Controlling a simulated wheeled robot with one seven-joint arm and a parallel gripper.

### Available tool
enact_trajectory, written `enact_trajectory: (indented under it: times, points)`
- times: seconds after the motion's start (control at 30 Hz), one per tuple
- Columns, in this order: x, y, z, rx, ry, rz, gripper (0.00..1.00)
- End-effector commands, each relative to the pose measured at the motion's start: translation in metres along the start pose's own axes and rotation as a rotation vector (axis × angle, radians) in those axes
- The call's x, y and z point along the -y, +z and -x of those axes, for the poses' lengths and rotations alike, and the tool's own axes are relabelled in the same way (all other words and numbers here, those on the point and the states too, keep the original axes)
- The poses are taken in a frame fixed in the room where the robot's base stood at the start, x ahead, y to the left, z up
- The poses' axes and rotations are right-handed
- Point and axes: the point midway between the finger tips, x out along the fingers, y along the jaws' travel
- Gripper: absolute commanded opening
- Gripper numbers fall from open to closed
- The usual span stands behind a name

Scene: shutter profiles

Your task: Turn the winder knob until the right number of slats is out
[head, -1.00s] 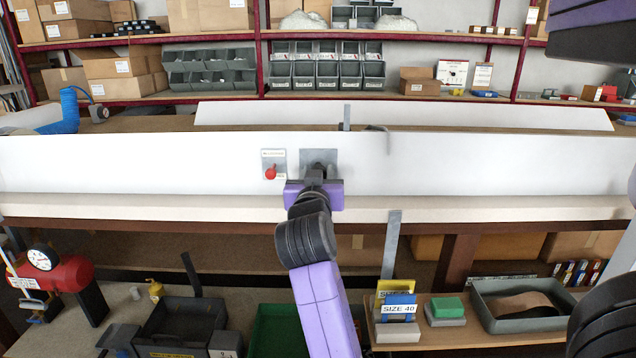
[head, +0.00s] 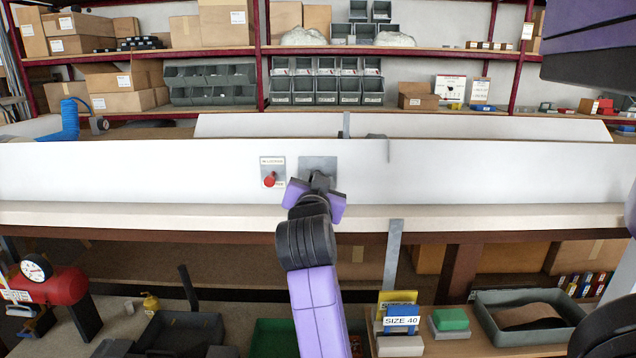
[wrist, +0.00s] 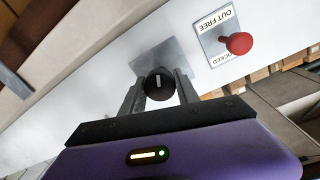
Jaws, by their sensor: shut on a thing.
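The black winder knob (wrist: 159,84) with a white mark is on a grey square plate on the white panel. My gripper (wrist: 158,92) has its two fingers on either side of the knob and is shut on it. In the head view my purple gripper (head: 317,185) is at the grey plate (head: 318,163), tilted, and hides the knob. A red-knobbed lever (head: 270,179) on a labelled plate sits to its left; the wrist view shows the red knob (wrist: 239,43) over a label reading "OUT FREE" and a partly covered "LOCKED". I cannot make out slats.
The long white panel (head: 120,170) runs across the bench. A thin grey upright strip (head: 393,255) stands below its front edge. A "SIZE 40" card (head: 401,320), a green block (head: 451,319) and a grey tray (head: 530,318) are at lower right.

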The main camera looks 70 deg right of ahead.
Motion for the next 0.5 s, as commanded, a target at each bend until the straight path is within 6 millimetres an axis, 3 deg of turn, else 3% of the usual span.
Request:
enact_trajectory:
  times: [0.13, 0.17, 0.23, 0.5]
  points:
    - [0.0000, 0.0042, -0.0002, 0.009, 0.001, 0.004, 0.00]
    - [0.0001, 0.0042, -0.0002, 0.009, 0.001, 0.004, 0.43]
    - [0.0001, 0.0036, -0.0001, 0.008, 0.000, 0.004, 0.57]
    - [0.0002, 0.0014, 0.0000, 0.003, 0.000, 0.003, 0.58]
